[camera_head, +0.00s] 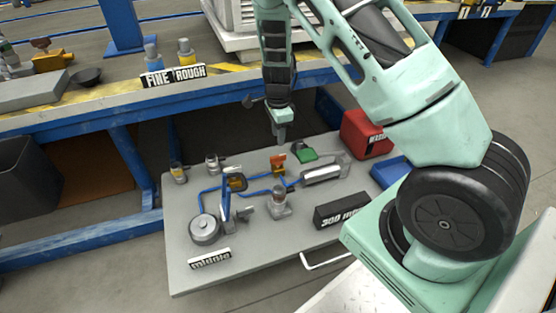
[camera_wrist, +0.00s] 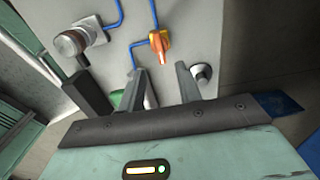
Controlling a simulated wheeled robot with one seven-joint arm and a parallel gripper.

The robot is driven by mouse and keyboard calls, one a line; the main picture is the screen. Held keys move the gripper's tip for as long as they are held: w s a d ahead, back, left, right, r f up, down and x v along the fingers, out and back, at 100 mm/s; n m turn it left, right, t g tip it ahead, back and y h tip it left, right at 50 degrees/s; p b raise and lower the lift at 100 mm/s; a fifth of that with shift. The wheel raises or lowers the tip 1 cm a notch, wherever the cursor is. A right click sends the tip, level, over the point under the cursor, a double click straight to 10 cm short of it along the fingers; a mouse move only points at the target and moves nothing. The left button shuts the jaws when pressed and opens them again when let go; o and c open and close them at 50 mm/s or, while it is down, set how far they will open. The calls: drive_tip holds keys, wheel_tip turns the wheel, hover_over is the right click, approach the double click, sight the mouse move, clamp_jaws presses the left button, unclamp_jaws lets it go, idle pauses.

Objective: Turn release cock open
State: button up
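The orange release cock (camera_head: 278,158) sits on the grey panel among the blue tubes. In the wrist view its orange handle (camera_wrist: 160,47) lies just beyond my fingertips, roughly in line with the blue tube above it. I cannot tell from this whether the cock is open. My gripper (camera_head: 280,138) points down above the panel close to the cock. In the wrist view my gripper (camera_wrist: 158,70) has its two fingers apart with a gap between them. Nothing is held, and the fingers look clear of the handle.
A red box (camera_head: 366,135) and a blue bin (camera_head: 388,172) are right. A workbench (camera_head: 110,107) stands behind.

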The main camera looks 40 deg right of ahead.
sight(278, 156)
wheel_tip(278, 156, down, 9)
drive_tip(key=b, duration=0.4)
drive_tip(key=c, duration=0.6)
